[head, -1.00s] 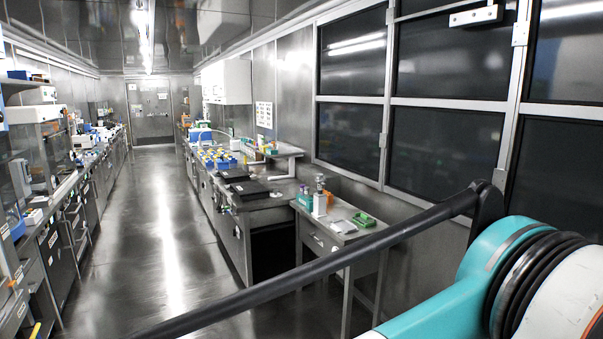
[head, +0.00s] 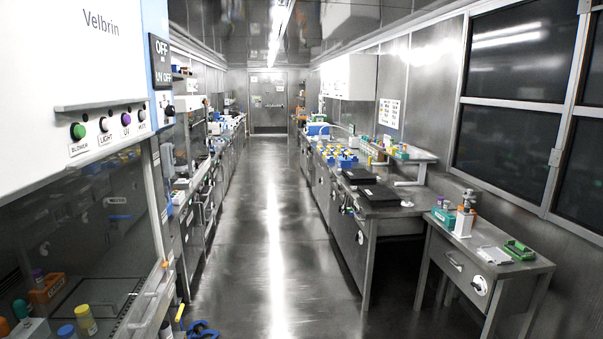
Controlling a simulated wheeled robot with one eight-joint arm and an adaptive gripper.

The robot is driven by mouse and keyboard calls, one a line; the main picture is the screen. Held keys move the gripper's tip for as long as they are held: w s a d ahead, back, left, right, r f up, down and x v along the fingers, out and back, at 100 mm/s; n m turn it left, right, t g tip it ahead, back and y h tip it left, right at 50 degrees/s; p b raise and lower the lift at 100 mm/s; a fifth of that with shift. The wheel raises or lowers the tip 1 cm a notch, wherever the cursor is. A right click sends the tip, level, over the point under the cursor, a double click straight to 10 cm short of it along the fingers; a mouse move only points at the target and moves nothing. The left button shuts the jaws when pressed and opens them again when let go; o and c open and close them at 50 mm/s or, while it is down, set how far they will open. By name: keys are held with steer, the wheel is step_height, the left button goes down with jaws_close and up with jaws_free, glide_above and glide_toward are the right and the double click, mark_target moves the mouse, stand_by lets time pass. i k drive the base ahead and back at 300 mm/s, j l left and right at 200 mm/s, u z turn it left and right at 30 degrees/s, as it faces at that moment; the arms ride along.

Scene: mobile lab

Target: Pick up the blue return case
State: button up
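I cannot tell for sure which thing is the blue return case. A blue object (head: 203,330), cut off by the bottom edge of the head view, shows low beside the left cabinet; only its top shows. Blue racks with yellow-topped items (head: 346,162) stand on the right bench, and a blue-and-white box (head: 318,129) stands farther back on it. My gripper is not in view.
A hood marked Velbrin (head: 85,90) stands close on the left, with vials behind its glass. Right of the aisle are a long bench (head: 400,208) and a side table (head: 530,266) holding a green tray (head: 519,250). The aisle floor (head: 300,240) is clear to the far door.

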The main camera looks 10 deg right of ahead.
mark_target(344, 162)
steer(key=k+j+z, duration=0.1)
steer(key=z, duration=0.45)
steer(key=i+j+u, duration=0.1)
steer(key=i+u, duration=0.15)
steer(key=i, duration=0.5)
steer(key=i+u, duration=0.3)
steer(key=i, duration=0.4)
steer(key=i+z, duration=0.1)
steer(key=i, duration=2)
steer(key=i+z, duration=0.1)
steer(key=i, duration=0.4)
steer(key=i+j, duration=0.15)
steer(key=i, duration=0.35)
steer(key=i+z, duration=0.15)
steer(key=i, duration=0.4)
steer(key=i+j+z, duration=0.1)
steer(key=i, duration=0.4)
steer(key=i+j+z, duration=0.25)
steer(key=i+z, duration=0.2)
steer(key=i+j+z, duration=0.75)
steer(key=j+z, duration=0.2)
steer(key=i+j+z, duration=0.25)
steer(key=j+z, duration=0.25)
steer(key=j, duration=0.15)
steer(key=i+j+z, duration=0.15)
steer(key=j, duration=0.25)
steer(key=k, duration=0.05)
